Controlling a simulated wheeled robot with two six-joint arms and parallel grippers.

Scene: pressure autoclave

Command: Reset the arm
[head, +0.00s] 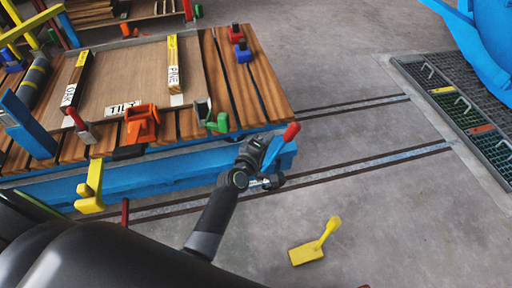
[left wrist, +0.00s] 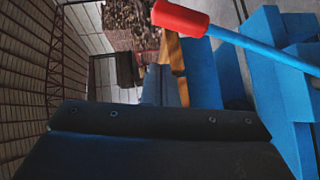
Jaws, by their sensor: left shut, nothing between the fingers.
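My left gripper (head: 256,152) is beside the right end of the blue cart (head: 160,165), close to a red-tipped lever (head: 291,131). The gripper is shut with nothing between its fingers. In the left wrist view, the lever's red knob (left wrist: 180,17) and blue rod (left wrist: 262,47) cross the top, beyond the dark gripper body (left wrist: 160,125). Whether gripper and lever touch is hard to tell. My right gripper is not in view.
The wooden deck (head: 235,85) carries orange (head: 141,123) and green (head: 212,120) fittings. A yellow pedal (head: 308,252) is on the floor. Rails (head: 370,160) run right across open concrete. Floor grates (head: 465,110) and a blue vessel (head: 490,40) are at right.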

